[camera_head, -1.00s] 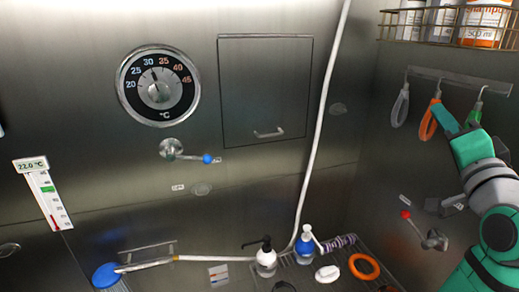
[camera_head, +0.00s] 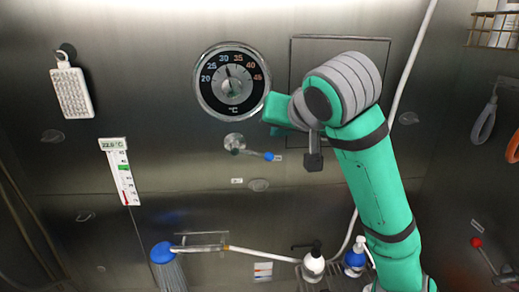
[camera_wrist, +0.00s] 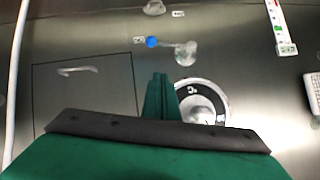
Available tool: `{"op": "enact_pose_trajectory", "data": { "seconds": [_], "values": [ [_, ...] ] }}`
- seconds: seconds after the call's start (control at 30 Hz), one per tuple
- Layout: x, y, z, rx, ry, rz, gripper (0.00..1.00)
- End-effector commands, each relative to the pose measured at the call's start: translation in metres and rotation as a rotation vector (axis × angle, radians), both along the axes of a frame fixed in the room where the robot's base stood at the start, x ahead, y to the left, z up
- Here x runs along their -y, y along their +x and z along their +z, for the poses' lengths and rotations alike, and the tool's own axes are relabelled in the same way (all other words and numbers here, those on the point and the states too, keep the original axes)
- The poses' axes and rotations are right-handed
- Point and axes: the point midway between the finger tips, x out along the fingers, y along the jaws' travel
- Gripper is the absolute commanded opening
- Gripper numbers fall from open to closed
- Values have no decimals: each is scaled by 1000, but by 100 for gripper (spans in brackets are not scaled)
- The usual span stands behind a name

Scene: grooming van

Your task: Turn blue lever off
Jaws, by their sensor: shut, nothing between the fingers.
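The blue lever is a metal arm on a round wall mount (camera_head: 234,141), with a blue ball knob (camera_head: 268,156) at its tip. The arm points right and slightly down, toward a small label. In the wrist view the picture is inverted and the blue knob (camera_wrist: 152,42) lies left of the mount (camera_wrist: 186,53). My gripper (camera_head: 275,112) is shut and empty, above the lever and just right of the dial in the head view. Its closed fingers (camera_wrist: 160,78) show in the wrist view, apart from the lever.
A round temperature dial (camera_head: 232,80) is above the lever. A square hatch (camera_head: 340,40) is partly behind my arm. A thermometer (camera_head: 120,172) hangs left. A red-knobbed lever (camera_head: 477,242) is at right.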

Motion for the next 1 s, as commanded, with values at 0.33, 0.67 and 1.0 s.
{"op": "enact_pose_trajectory", "data": {
  "seconds": [0.33, 0.67, 1.0],
  "values": [
    [0, 1, -1, 1, 1, -1, 0],
    [-6, 36, -24, -1, 1, 0, 0],
    [-14, 86, -58, 0, 1, -2, 0]
  ]
}}
